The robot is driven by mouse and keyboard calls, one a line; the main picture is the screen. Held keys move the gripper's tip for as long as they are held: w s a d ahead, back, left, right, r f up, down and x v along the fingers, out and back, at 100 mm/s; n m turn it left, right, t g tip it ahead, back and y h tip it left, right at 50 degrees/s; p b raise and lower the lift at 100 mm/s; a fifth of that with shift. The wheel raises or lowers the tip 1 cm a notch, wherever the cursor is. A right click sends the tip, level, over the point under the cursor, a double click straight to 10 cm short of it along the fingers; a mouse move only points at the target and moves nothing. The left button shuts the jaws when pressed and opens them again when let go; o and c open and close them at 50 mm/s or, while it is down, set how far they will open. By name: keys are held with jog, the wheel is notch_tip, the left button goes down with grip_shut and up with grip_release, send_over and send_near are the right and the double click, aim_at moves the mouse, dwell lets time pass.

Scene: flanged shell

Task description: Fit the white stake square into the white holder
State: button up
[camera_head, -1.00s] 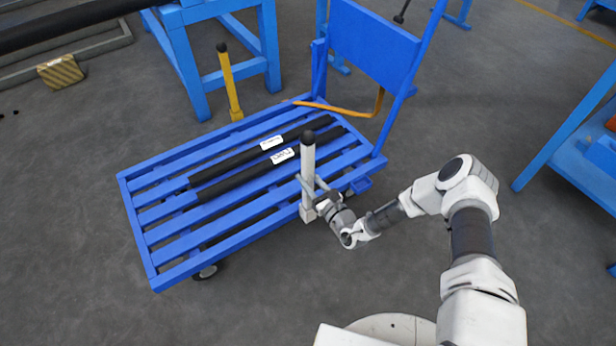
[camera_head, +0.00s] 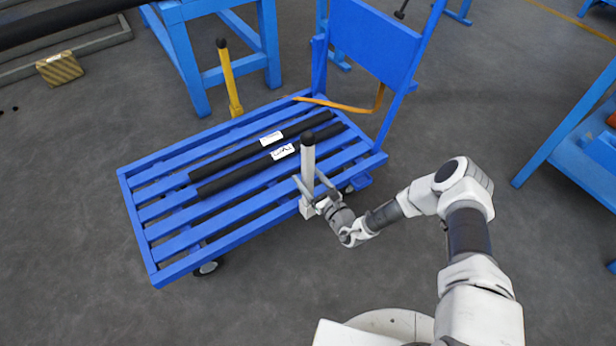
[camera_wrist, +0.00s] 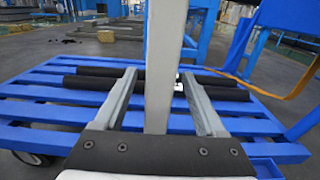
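The white stake (camera_head: 308,165) has a black cap and stands close to upright at the near edge of the blue cart. Its lower end meets the white holder (camera_head: 306,208) on the cart's edge; how deep it sits is hidden by my gripper. My gripper (camera_head: 315,182) is around the stake's lower part with its fingers spread. In the wrist view the stake (camera_wrist: 165,65) stands between the two fingers, with a gap visible on each side. The holder is hidden there.
The blue slatted cart (camera_head: 165,276) carries two black bars (camera_head: 230,180). A yellow stake (camera_head: 229,80) stands at its far edge. A blue panel (camera_head: 372,40) rises at its right end. A blue table (camera_head: 570,130) is at right. The floor in front is clear.

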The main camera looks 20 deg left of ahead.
jog(key=shift+s+d, duration=0.1)
jog(key=p+v, duration=0.5)
jog(key=v, duration=1.2)
jog(key=shift+s, duration=0.1)
